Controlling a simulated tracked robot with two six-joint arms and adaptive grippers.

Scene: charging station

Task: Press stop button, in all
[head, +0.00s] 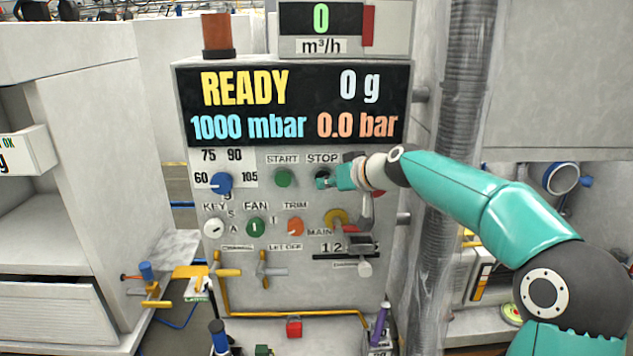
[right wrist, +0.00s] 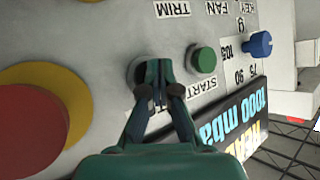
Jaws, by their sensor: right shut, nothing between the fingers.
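The stop button (head: 321,172) sits under the STOP label on the grey panel, right of the green START button (head: 283,178). It shows as a dark round shape, mostly hidden by my fingertips. My right gripper (head: 323,184) is shut and empty, its fingertips at the button. In the right wrist view the panel is upside down. The closed fingers (right wrist: 155,68) overlap the right side of the stop button's round edge (right wrist: 136,68); I cannot tell whether they touch it. The green button (right wrist: 204,61) is just beside them. My left gripper is not in view.
A red and yellow emergency-type button (right wrist: 32,125) stands close by in the right wrist view. A blue knob (head: 221,183), green fan knob (head: 256,227) and orange trim knob (head: 295,227) surround the spot. The display (head: 293,104) above reads READY, 0 g, 1000 mbar, 0.0 bar.

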